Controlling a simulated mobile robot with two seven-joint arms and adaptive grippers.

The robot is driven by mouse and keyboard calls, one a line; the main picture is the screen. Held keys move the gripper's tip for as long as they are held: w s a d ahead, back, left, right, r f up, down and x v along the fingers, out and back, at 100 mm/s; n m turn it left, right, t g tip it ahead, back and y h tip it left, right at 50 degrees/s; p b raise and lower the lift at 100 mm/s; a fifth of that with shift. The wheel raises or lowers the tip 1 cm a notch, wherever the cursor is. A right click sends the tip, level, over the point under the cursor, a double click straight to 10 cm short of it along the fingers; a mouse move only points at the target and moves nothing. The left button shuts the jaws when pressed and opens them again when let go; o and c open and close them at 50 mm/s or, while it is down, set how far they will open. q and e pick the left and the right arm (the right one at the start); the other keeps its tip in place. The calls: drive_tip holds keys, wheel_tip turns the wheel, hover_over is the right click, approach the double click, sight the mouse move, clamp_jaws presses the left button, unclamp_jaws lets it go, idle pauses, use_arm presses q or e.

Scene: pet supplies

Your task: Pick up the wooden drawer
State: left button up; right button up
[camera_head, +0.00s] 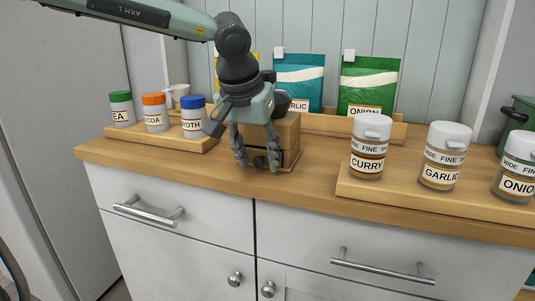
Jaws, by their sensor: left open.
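The wooden drawer (289,133) is a small brown box unit with a dark round knob, standing on the wooden counter (225,172) at the picture's middle. My left gripper (258,166) points down in front of its face, with its two fingers apart on either side of the knob. The fingers look close to the drawer front; I cannot tell whether they touch it. The gripper hides much of the unit's front and top. A dark rounded thing shows on top, partly hidden behind the gripper. My right gripper is not in view.
Jars with green, orange and blue lids stand on a wooden tray (190,147) at the left. White-lidded spice jars stand on a wooden board (400,201) at the right. Seed-like packets, including a green onion packet (366,84), stand behind. Counter space in front is clear.

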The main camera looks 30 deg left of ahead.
use_arm(q)
clamp_jaws()
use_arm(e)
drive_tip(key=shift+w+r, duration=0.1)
use_arm(q)
drive_tip(key=shift+r, duration=0.15)
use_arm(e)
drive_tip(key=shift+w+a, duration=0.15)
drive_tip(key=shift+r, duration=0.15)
